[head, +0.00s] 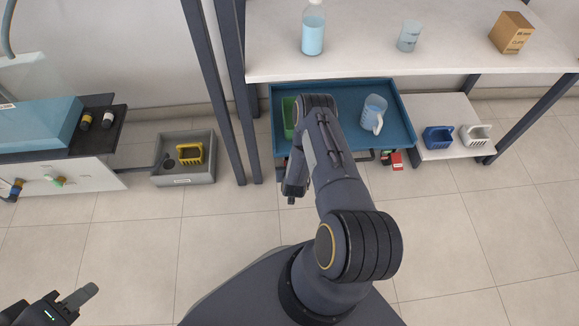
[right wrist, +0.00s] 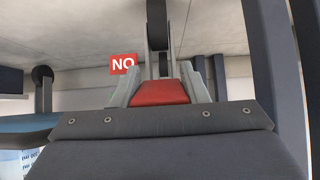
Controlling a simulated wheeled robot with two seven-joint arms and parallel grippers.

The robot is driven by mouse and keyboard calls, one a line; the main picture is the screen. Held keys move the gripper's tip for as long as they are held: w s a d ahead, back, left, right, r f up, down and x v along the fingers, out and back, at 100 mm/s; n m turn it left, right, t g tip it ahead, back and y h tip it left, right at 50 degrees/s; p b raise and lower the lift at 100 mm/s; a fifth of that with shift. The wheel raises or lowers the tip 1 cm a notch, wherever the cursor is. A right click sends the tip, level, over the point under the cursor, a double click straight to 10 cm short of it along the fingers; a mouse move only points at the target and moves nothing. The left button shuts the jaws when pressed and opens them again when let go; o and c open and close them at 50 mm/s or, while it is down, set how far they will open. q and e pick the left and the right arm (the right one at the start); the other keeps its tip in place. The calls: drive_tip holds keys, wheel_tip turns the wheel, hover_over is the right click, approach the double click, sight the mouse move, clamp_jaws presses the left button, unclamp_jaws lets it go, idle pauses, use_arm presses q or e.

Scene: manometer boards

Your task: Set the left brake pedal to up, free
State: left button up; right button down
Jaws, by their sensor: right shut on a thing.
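The red brake pedal (right wrist: 160,92) shows between the fingers of my right gripper (right wrist: 163,88) in the right wrist view, below a dark caster wheel (right wrist: 157,25). The right gripper is shut on the pedal. In the head view my right arm reaches to the front left of the blue trolley (head: 407,110), and the right gripper (head: 292,192) points down there; the pedal it holds is hidden. My left gripper (head: 78,298) is at the lower left of the head view, far from the trolley; its finger gap cannot be made out.
A red piece (head: 397,161) shows under the trolley's front right. The trolley carries a jug (head: 373,113) and a green item (head: 288,117). A white table (head: 370,45) stands behind, with dark posts at left. A grey bin (head: 185,180) sits left. The front floor is clear.

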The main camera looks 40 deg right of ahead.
drive_tip(key=c, duration=0.8)
unclamp_jaws()
drive_tip(key=shift+c, duration=0.2)
drive_tip(key=p+v, duration=0.3)
drive_tip(key=v, duration=0.4)
drive_tip(key=shift+s+a+r, duration=0.2)
drive_tip(key=shift+s+r, duration=0.05)
drive_tip(key=shift+s, duration=0.05)
